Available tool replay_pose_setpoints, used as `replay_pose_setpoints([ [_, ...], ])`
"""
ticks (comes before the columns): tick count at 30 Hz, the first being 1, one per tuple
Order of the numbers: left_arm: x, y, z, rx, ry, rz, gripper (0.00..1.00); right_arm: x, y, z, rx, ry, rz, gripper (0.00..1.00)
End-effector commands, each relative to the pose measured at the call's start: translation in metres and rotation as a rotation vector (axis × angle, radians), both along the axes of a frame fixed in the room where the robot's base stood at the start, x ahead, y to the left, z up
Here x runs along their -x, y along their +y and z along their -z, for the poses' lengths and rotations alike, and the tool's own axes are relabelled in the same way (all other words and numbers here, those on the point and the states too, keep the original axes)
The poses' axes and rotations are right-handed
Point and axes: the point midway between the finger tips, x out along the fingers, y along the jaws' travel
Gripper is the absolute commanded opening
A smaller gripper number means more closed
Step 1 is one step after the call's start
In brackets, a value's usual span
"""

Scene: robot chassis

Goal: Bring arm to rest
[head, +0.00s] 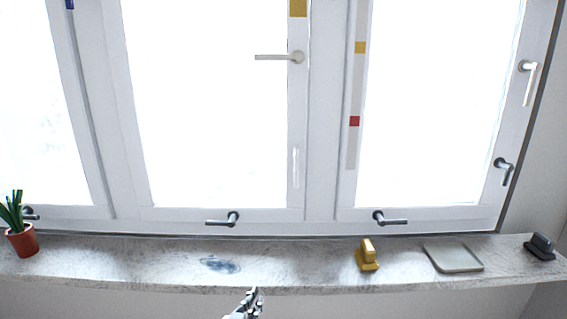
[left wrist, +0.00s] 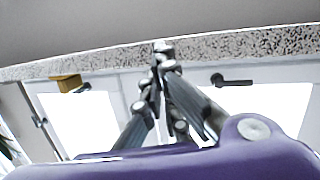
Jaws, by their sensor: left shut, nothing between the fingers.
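My left gripper (head: 251,296) shows at the bottom of the head view, in front of and below the windowsill's front edge. Its fingers are together with nothing between them. In the left wrist view the gripper (left wrist: 163,55) points toward the speckled sill edge, with its fingertips meeting. My right gripper is in neither view.
The stone windowsill (head: 300,262) holds a potted plant (head: 22,238), a yellow object (head: 367,257), a pale square tray (head: 453,258) and a dark object (head: 540,246). A dark bluish smudge (head: 220,265) marks the sill. White windows with handles (head: 225,219) stand behind.

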Motion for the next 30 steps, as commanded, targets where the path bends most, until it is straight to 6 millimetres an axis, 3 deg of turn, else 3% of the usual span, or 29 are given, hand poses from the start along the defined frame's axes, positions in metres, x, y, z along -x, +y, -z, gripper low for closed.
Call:
replay_pose_setpoints([
  [1,0.029,0.017,0.027,-0.014,0.049,-0.019,0.00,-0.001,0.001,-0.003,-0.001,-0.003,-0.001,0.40],
  [3,0.068,0.036,0.060,-0.031,0.111,-0.039,0.00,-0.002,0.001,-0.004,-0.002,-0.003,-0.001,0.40],
  [5,0.102,0.051,0.086,-0.044,0.166,-0.056,0.00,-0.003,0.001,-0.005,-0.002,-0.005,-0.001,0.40],
  [9,0.191,0.082,0.139,-0.081,0.301,-0.088,0.00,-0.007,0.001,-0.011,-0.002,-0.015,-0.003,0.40],
  [15,0.315,0.112,0.191,-0.127,0.483,-0.116,0.00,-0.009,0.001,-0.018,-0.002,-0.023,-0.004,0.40],
  [18,0.358,0.120,0.207,-0.137,0.552,-0.127,0.00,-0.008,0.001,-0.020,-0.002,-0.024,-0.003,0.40],
  [23,0.393,0.127,0.218,-0.144,0.607,-0.138,0.00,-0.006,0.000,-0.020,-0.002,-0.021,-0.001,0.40],
  [30,0.398,0.128,0.220,-0.144,0.617,-0.140,0.00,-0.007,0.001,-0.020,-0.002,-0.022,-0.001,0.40],
])
